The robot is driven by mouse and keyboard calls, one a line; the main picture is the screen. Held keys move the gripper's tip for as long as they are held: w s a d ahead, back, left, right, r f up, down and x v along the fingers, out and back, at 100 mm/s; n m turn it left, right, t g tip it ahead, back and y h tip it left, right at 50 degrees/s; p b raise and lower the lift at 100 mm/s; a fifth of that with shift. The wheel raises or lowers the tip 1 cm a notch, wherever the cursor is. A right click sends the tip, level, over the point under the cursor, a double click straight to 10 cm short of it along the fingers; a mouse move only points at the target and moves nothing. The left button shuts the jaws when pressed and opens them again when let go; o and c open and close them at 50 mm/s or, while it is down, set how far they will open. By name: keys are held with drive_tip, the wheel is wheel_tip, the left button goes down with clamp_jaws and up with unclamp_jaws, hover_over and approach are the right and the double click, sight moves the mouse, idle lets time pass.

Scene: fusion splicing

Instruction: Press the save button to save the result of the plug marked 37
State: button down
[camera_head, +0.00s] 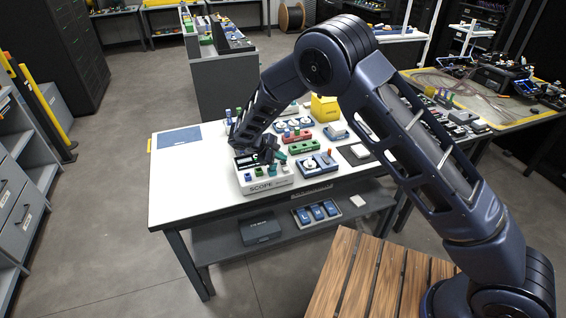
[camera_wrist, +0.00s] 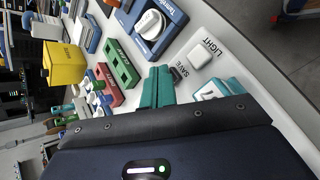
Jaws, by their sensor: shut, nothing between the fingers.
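The white scope box (camera_head: 264,186) stands at the front of the white table in the head view. In the wrist view its panel shows a small dark button (camera_wrist: 179,73) beside the word SAVE, partly covered by my fingers. A white square button (camera_wrist: 200,57) sits beside the word LIGHT. My gripper (camera_wrist: 160,73) has teal fingers, shut together and empty, with tips close beside the SAVE button; I cannot tell whether they touch it. In the head view my gripper (camera_head: 278,157) is over the scope box. No plug marked 37 is readable.
A blue device with a white dial (camera_wrist: 151,24), a green block (camera_wrist: 118,63) and a red block (camera_wrist: 106,86) lie close by. A yellow box (camera_head: 325,108) stands farther back. The table's left part (camera_head: 185,180) is clear except for a blue mat (camera_head: 179,138).

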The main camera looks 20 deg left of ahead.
sight(281, 162)
drive_tip(key=shift+r, duration=0.5)
drive_tip(key=shift+a+r, duration=0.1)
drive_tip(key=shift+r, duration=0.05)
drive_tip(key=shift+r, duration=2.4)
